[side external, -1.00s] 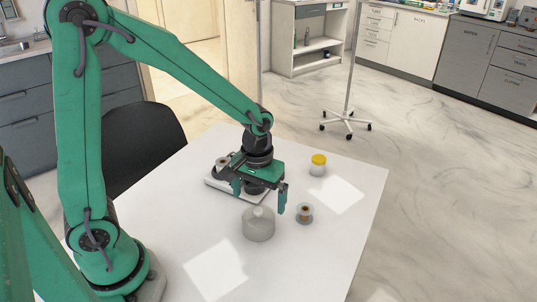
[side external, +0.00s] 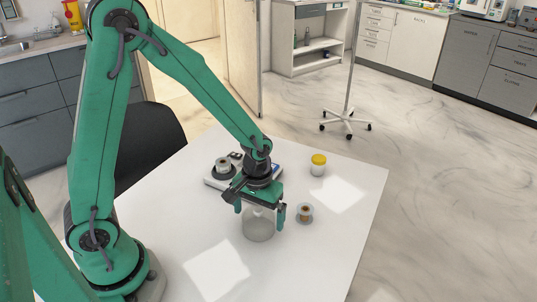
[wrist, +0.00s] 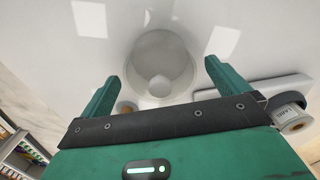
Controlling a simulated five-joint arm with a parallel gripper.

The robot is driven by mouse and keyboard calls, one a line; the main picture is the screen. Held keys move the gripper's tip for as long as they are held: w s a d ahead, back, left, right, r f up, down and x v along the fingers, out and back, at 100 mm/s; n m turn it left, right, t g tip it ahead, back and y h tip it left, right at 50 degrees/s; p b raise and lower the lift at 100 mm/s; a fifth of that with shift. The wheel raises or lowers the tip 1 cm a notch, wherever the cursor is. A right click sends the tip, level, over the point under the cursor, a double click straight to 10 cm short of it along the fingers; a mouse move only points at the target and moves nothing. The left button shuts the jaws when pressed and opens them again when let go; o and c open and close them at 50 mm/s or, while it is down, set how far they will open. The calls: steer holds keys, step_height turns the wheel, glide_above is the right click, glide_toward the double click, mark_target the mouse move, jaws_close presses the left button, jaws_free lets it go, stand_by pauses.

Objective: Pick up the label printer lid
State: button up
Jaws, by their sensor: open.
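The label printer lid appears to be a translucent round cover (side external: 258,228) with a small knob on top, upright on the white table. My gripper (side external: 259,211) is open above it, its two fingers on either side of the knob in the side view. In the wrist view the lid (wrist: 160,48) shows between and beyond the open fingers of my gripper (wrist: 163,72). I cannot tell whether the fingers touch it. My gripper hides part of the lid's top in the side view.
A yellow-capped jar (side external: 318,165) is farther back. The table's front (side external: 290,275) is clear.

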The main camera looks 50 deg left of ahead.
steer(key=shift+f, duration=0.95)
steer(key=c, duration=1)
